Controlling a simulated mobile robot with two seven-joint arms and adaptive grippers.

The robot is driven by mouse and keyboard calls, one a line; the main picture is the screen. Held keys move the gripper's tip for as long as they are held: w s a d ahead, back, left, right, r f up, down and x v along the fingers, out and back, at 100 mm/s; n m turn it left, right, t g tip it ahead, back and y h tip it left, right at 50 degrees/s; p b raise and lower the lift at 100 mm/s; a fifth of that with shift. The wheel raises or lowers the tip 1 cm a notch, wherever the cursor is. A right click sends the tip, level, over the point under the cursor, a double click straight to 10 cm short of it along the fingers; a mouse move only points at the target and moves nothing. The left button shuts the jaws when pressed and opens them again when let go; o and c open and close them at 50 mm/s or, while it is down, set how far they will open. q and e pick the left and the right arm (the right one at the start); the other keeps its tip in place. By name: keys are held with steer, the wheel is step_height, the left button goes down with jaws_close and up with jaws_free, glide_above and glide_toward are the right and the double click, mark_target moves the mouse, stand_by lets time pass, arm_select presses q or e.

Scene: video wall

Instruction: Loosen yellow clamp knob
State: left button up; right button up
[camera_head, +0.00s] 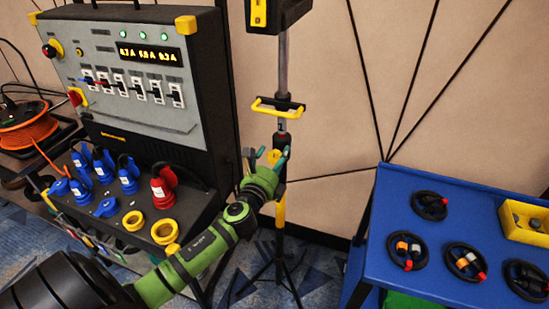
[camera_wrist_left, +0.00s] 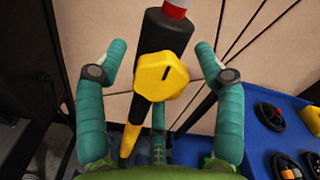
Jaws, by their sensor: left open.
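The yellow clamp knob (camera_wrist_left: 161,76) is a lobed disc with a dark slot, on the dark collar of the stand (camera_wrist_left: 165,34). In the left wrist view it lies between the fingers of my left gripper (camera_wrist_left: 153,68), which is open with a gap on both sides of the knob. In the head view my left gripper (camera_head: 269,157) is at the stand's (camera_head: 282,75) pole, below the yellow handle (camera_head: 278,107), and the knob is mostly hidden there. I cannot see contact between fingers and knob. My right gripper is not in view.
A power distribution box (camera_head: 135,75) with blue and red plugs stands left. A blue cart (camera_head: 390,215) with several coiled cables and a yellow bin (camera_head: 525,222) stands right. The stand's tripod legs (camera_head: 279,268) spread on the carpet. A panelled wall is behind.

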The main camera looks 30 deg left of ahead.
arm_select(q)
steer(key=c, duration=1.2)
steer(key=shift+o, duration=0.2)
